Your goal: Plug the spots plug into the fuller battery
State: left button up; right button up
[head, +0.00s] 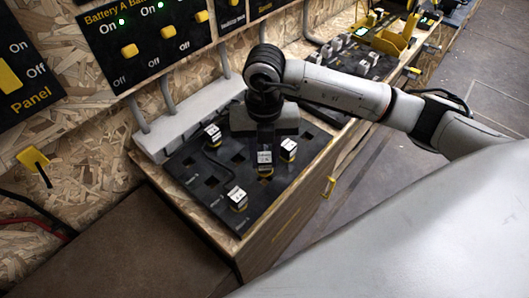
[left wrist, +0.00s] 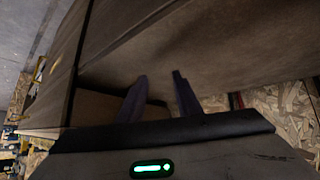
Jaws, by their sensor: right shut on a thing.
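My right gripper (head: 264,140) points down over the black socket board (head: 217,172) and is shut on a white-topped plug with a yellow base (head: 264,158). Other similar plugs stand on the board: one at the back left (head: 212,133), one to the right (head: 288,148), one near the front (head: 237,197). The marks on their tops are too small to tell which is the spots plug. My left gripper (left wrist: 160,76) shows only in the left wrist view, its two fingers apart with nothing between them. No battery charge level is readable.
A wall panel (head: 140,35) marked Battery A and Battery B has yellow switches and green lights. A grey strip with cables (head: 190,125) runs behind the board. More items (head: 350,55) stand farther along the bench. A brown surface (head: 130,240) lies at the front left.

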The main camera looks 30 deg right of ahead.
pick_arm(q)
jog(key=shift+f, duration=0.5)
pick_arm(e)
jog(key=shift+f, duration=0.6)
pick_arm(q)
jog(key=shift+f+b, duration=0.35)
jog(key=shift+b, duration=0.2)
pick_arm(e)
jog(key=shift+w+f, duration=0.1)
jog(key=shift+f, duration=0.25)
pick_arm(q)
jog(key=shift+f+b, duration=0.3)
pick_arm(e)
jog(key=shift+f, duration=0.35)
pick_arm(q)
jog(key=shift+f, duration=0.2)
pick_arm(e)
jog(key=shift+f, duration=0.25)
pick_arm(q)
jog(key=shift+f+b, duration=0.35)
jog(key=shift+b, duration=0.15)
pick_arm(e)
jog(key=shift+f, duration=0.55)
jog(key=shift+f, duration=0.1)
pick_arm(q)
jog(key=shift+d, duration=0.1)
jog(key=shift+w, duration=0.15)
pick_arm(e)
jog(key=o, duration=1.6)
